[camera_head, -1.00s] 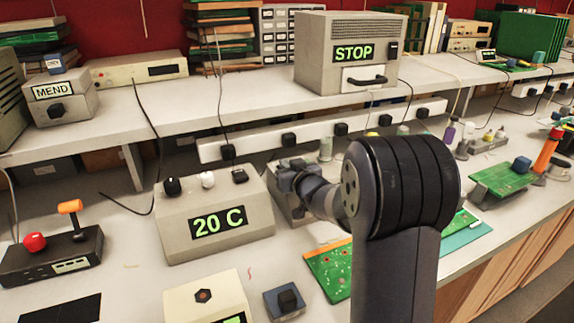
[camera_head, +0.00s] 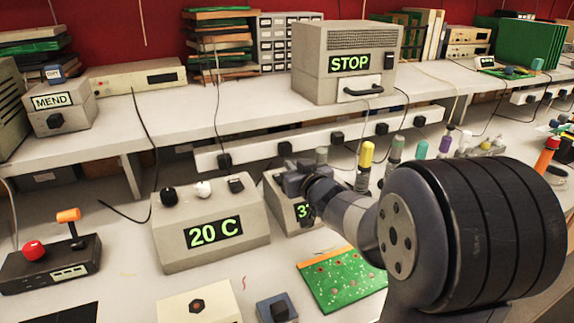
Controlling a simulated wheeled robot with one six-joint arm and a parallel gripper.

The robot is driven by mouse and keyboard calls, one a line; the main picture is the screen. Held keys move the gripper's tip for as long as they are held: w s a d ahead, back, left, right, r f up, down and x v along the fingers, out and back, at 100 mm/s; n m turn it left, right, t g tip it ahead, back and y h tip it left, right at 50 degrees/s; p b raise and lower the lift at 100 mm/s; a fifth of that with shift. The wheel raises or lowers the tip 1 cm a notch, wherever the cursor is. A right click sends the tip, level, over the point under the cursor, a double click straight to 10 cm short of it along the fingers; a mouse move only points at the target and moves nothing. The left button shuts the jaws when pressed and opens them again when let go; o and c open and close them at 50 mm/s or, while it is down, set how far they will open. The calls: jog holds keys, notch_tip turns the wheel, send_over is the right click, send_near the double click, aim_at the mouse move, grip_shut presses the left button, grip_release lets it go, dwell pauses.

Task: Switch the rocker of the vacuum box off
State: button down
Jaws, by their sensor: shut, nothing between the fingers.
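No box in view carries a readable vacuum label. A small grey box (camera_head: 276,205) with a green-lit display stands right of the 20 C box (camera_head: 170,230); my arm hides much of it, and only the start of its reading shows. My gripper (camera_head: 303,190) is shut and empty, above or in front of this small box; I cannot tell whether it touches. No rocker on the small box is visible. The 20 C box has a black switch (camera_head: 236,185), a black knob and a white knob on top. The STOP box (camera_head: 312,75) on the shelf has a black switch (camera_head: 389,62) on its front.
A green circuit board (camera_head: 342,283) lies in front of the small box. Upright coloured bottles, one yellow-topped (camera_head: 366,153), stand behind my arm. The joystick box (camera_head: 50,262) is at left, the MEND box (camera_head: 60,105) on the shelf.

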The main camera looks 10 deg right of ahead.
jog(key=shift+v, duration=0.9)
jog(key=shift+r, duration=0.15)
jog(key=w+f, duration=0.1)
jog(key=w, duration=0.3)
jog(key=w+a+f, duration=0.1)
jog(key=w, duration=0.1)
jog(key=shift+w+f+b, duration=0.1)
jog(key=shift+f+b, duration=0.25)
jog(key=shift+f, duration=0.05)
jog(key=b+v, duration=0.1)
jog(key=v, duration=0.5)
jog(key=shift+s, duration=0.35)
jog(key=shift+w, duration=0.1)
